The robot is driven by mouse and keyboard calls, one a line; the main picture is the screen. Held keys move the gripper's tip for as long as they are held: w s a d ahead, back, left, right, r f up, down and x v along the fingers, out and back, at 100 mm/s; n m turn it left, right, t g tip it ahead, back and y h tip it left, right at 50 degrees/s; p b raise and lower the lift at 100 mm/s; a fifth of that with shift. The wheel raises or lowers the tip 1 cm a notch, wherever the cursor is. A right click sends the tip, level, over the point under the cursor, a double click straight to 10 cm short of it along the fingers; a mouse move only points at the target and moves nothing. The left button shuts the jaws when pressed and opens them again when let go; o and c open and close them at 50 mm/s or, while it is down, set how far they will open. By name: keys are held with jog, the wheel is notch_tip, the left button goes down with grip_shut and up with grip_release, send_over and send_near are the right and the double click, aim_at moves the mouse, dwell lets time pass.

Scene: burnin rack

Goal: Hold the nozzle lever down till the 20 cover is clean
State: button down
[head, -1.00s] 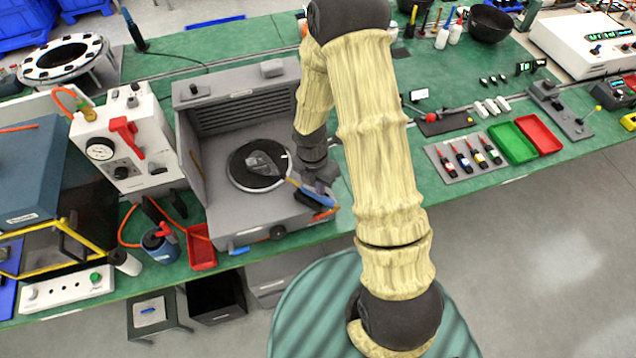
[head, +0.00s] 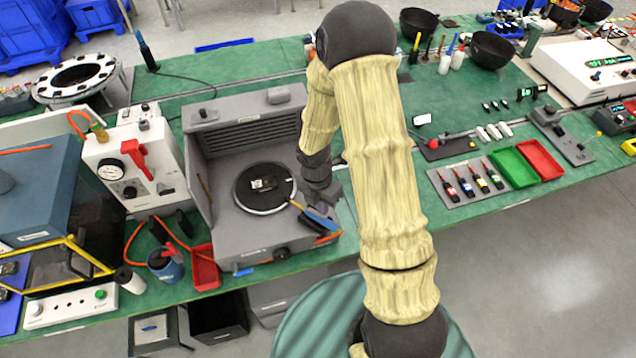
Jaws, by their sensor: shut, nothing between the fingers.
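The spray booth (head: 262,237) is a grey open-fronted box on the green bench, with a round dark turntable (head: 256,202) inside. A small dark piece with whitish marks (head: 264,184) lies on the turntable. It seems to be the 20 cover, but the number is too small to read. The nozzle (head: 318,218), with a blue body and thin tan tip, sits at the booth's right front edge and points toward the turntable. My gripper (head: 327,194) is shut and empty, just above the nozzle. Whether it touches the lever cannot be told; my dark wrist partly hides that area.
A white unit with a gauge and red handle (head: 128,165) stands left of the booth. A red tray (head: 205,268) and blue pot (head: 166,264) are at the front left. Right of my arm are a bottle mat (head: 470,200) and a green tray (head: 513,167).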

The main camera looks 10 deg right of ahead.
aim_at(319, 215)
notch_tip(319, 215, up, 13)
jog(key=w+a+p, duration=0.1)
jog(key=shift+w+a, duration=0.3)
jog(key=shift+w, duration=0.05)
jog(key=shift+w, duration=0.1)
dwell(0.5)
jog(key=s+d+r+m+t+b, duration=0.1)
jog(key=s+m+b, duration=0.2)
jog(key=m, duration=1)
jog(key=s+d+r+m+t+y+b, duration=0.1)
jog(key=s+d+m+t+b, duration=0.1)
jog(key=s+m, duration=0.5)
jog(key=m+b, duration=0.1)
jog(key=m, duration=0.5)
jog(key=shift+d+t, duration=0.25)
jog(key=shift+t, duration=0.05)
